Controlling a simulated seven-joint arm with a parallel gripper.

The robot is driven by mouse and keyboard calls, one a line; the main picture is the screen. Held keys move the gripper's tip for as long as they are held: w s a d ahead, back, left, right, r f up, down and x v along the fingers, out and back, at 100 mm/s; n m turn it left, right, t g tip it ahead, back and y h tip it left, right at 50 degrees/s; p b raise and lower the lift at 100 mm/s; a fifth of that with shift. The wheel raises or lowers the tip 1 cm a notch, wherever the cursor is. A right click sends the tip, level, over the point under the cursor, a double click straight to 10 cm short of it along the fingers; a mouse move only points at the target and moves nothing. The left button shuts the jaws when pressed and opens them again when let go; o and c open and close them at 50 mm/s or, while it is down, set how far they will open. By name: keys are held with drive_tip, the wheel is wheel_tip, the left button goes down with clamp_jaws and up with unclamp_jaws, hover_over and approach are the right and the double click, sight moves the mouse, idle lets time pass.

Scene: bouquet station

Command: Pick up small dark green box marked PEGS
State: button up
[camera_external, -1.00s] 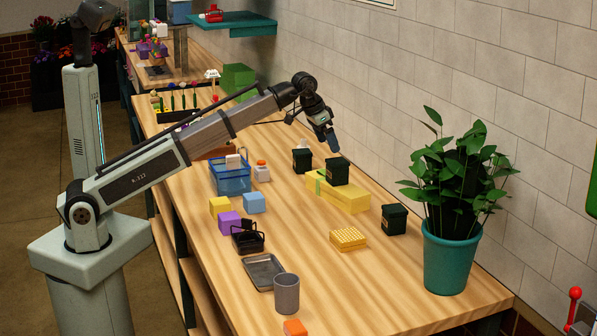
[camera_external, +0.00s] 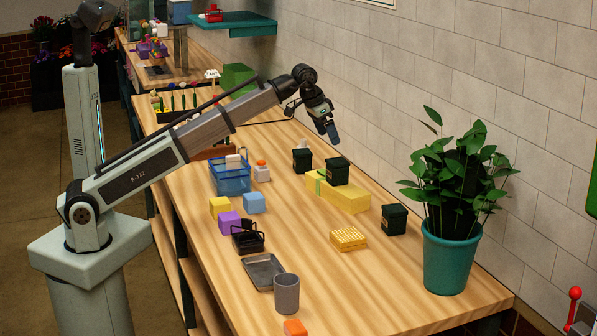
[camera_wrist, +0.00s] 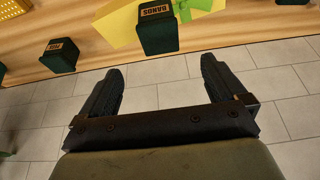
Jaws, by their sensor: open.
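Three small dark green boxes show in the external view. One (camera_external: 394,219) stands alone on the bench near the wall. It also shows at left in the wrist view (camera_wrist: 60,56), with a short label too small to read surely. A second box (camera_external: 336,171), marked BANDS in the wrist view (camera_wrist: 158,32), sits on the yellow block. A third (camera_external: 302,159) stands behind the yellow block with a pale thing at it; its label is unreadable. My gripper (camera_external: 330,132) is above the bench near the wall, apart from all boxes. Its fingers (camera_wrist: 163,68) are open and empty.
The yellow block (camera_external: 348,197) has a green ribbon. A potted plant (camera_external: 452,258) stands right of the lone box. A yellow ridged block (camera_external: 348,239), a grey cup (camera_external: 287,294) and a blue basket (camera_external: 231,180) stand on the bench. The tiled wall (camera_external: 400,90) runs close behind.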

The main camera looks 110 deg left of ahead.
drive_tip(key=w+d+r+m+t+y, duration=0.1)
drive_tip(key=w+d+t+y, duration=0.25)
drive_tip(key=w+d, duration=0.6)
drive_tip(key=w+d+r+t+y, duration=0.15)
drive_tip(key=w+d+t, duration=0.35)
drive_tip(key=d, duration=0.8)
drive_tip(key=g, duration=0.1)
approach(393, 208)
drive_tip(key=shift+x, duration=4.6)
drive_tip(key=shift+c, duration=0.3)
drive_tip(key=c, duration=1)
